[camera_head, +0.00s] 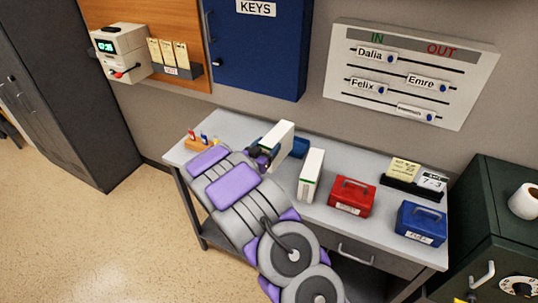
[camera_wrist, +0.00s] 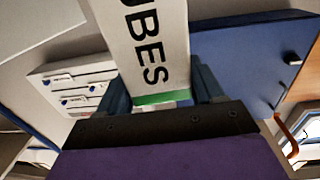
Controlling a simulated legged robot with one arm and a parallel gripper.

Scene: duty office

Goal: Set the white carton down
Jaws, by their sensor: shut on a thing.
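My gripper (camera_head: 262,157) is shut on a white carton (camera_head: 278,139) near the back of the grey desk (camera_head: 233,126). In the wrist view the carton (camera_wrist: 146,45) shows the black letters "UBES" and a green band at the end nearest my gripper (camera_wrist: 160,98). The carton looks slightly tilted in the head view. My gripper and arm hide its lower part, so I cannot tell if it touches the desk. A second white carton (camera_head: 311,174) with a green edge stands upright on the desk, to the right of my arm.
A red box (camera_head: 351,196), a blue box (camera_head: 421,223) and a black card holder (camera_head: 411,188) occupy the desk's right side. A small wooden rack (camera_head: 199,145) is at the left. Bare desk shows between these.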

